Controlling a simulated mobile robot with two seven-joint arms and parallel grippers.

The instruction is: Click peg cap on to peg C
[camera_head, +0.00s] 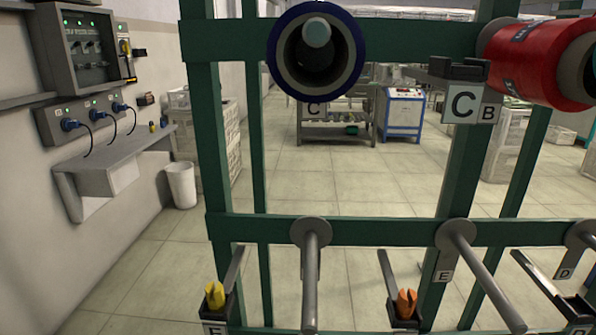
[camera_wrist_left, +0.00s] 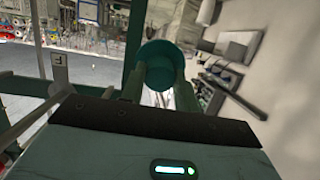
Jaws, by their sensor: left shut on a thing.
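My left gripper (camera_wrist_left: 158,82) is shut on a dark green peg cap (camera_wrist_left: 158,60), held between its two fingers in the left wrist view. Neither this gripper nor the green cap shows in the head view. In the head view a peg (camera_head: 317,32) points toward me through a dark bobbin with a blue rim (camera_head: 273,50) on the upper rail. My right gripper is not in view.
A red bobbin (camera_head: 535,60) sits at upper right. Bare pegs (camera_head: 310,275) stick out from the lower rail (camera_head: 380,231). Holders there carry a yellow cap (camera_head: 214,295) and an orange cap (camera_head: 404,303). A wall shelf (camera_head: 115,155) and white bin (camera_head: 181,186) stand left.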

